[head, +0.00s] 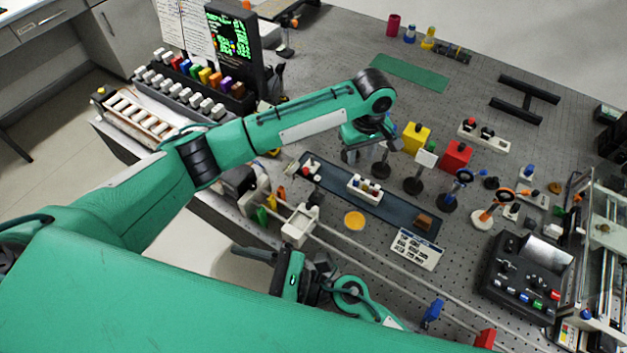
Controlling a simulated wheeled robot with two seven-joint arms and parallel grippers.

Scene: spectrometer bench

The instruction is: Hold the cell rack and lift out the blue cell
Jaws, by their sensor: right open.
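A small white rack (364,188), which looks like the cell rack, sits on a long dark mat (398,214) at the middle of the bench. Several small coloured or dark tops show in it; I cannot tell which one is the blue cell. My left gripper (364,156) hangs just above and behind the rack in the picture, pointing down, with its fingers apart and nothing seen between them. My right gripper (256,253) is low, near the bench's front edge, away from the rack. It is open, and its fingers are dark and partly hard to make out.
A yellow dish (354,220) and a printed card (416,249) lie in front of the mat. Posts with yellow (415,138) and red (457,155) blocks stand right of my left gripper. A rail (370,263) runs along the front. A black control box (525,270) is at right.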

